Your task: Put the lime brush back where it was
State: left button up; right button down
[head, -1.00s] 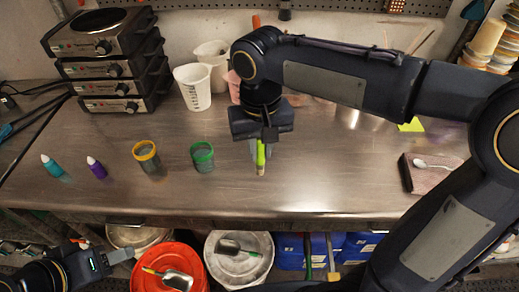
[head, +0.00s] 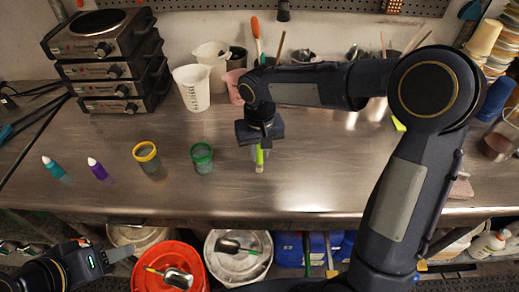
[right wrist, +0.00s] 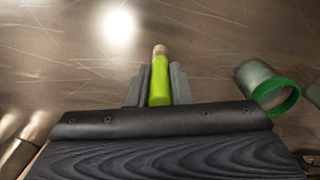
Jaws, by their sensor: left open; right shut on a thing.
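The lime brush (head: 260,158) is a bright yellow-green handle with a tan end, over the middle of the steel bench. My right gripper (head: 260,150) is shut on it. In the right wrist view the brush (right wrist: 159,80) sits between both fingers (right wrist: 157,88), its tan end sticking out beyond them. I cannot tell whether that end touches the bench; the rest is hidden by the gripper. My left gripper (head: 120,254) is open and empty, low at the left, in front of the bench edge.
A green-rimmed jar (head: 201,155) stands just left of the brush, also in the right wrist view (right wrist: 275,90). Further left are a yellow-rimmed jar (head: 146,155), a purple-bodied bottle (head: 98,169) and a teal one (head: 53,168). White pitchers (head: 192,88) stand behind.

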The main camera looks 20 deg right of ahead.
jog(key=shift+f, duration=0.1)
jog(key=shift+f, duration=0.15)
jog(key=c, duration=1.3)
grip_release()
notch_tip(320, 180, up, 12)
jog(key=shift+f, duration=0.1)
jog(key=shift+s+r, duration=0.1)
jog(key=shift+r, duration=0.3)
